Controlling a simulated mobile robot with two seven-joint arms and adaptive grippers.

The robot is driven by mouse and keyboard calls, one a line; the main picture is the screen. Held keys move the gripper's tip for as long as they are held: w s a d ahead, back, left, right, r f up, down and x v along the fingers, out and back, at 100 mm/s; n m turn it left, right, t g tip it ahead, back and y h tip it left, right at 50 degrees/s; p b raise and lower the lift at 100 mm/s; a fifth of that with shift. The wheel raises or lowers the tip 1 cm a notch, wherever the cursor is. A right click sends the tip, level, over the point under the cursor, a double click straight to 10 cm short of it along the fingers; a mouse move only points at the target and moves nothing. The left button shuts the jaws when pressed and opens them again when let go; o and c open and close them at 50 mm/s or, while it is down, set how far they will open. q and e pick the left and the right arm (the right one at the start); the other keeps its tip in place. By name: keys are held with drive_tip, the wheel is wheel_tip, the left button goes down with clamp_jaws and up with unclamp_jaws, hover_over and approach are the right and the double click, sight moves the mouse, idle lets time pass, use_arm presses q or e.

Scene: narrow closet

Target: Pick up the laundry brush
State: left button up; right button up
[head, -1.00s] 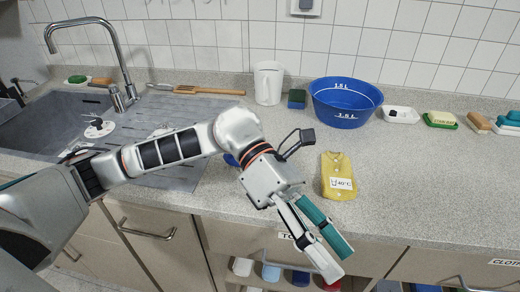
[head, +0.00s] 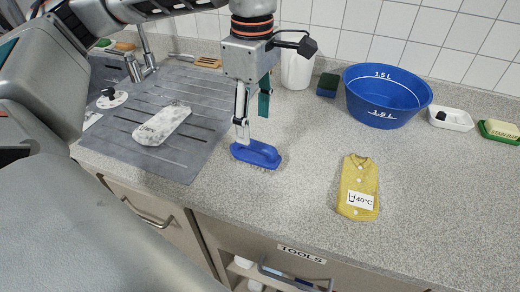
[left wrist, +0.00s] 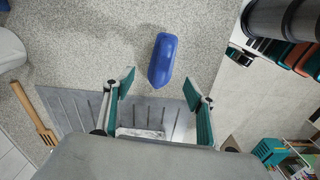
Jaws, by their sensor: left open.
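The laundry brush (head: 258,154) is a blue brush lying on the speckled worktop, beside the right edge of the grey drainboard. My left gripper (head: 252,112) points down above and just behind it in the head view, open and empty. In the left wrist view the brush (left wrist: 162,60) lies beyond the two spread fingertips (left wrist: 157,84), roughly in line with the gap between them. The gripper seems apart from the brush, though its height above it is hard to judge. My right gripper is not in view.
A yellow shirt-shaped card (head: 357,187) lies to the right. A white item (head: 161,124) lies on the drainboard (head: 190,150). A blue basin (head: 388,95), white cup (head: 297,68) and sponge (head: 328,84) stand behind.

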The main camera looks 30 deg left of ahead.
sight(255, 143)
use_arm(q)
wheel_tip(255, 143, down, 3)
drive_tip(key=shift+s+r, duration=0.1)
drive_tip(key=shift+r, duration=0.1)
wheel_tip(255, 143, down, 4)
drive_tip(key=shift+s+f+b, duration=0.1)
drive_tip(key=shift+f+b, duration=0.05)
drive_tip(key=shift+b, duration=0.4)
drive_tip(key=shift+f, duration=0.2)
drive_tip(key=shift+d, duration=0.1)
drive_tip(key=c, duration=1.1)
drive_tip(key=shift+c, duration=0.9)
drive_tip(key=shift+r, duration=0.2)
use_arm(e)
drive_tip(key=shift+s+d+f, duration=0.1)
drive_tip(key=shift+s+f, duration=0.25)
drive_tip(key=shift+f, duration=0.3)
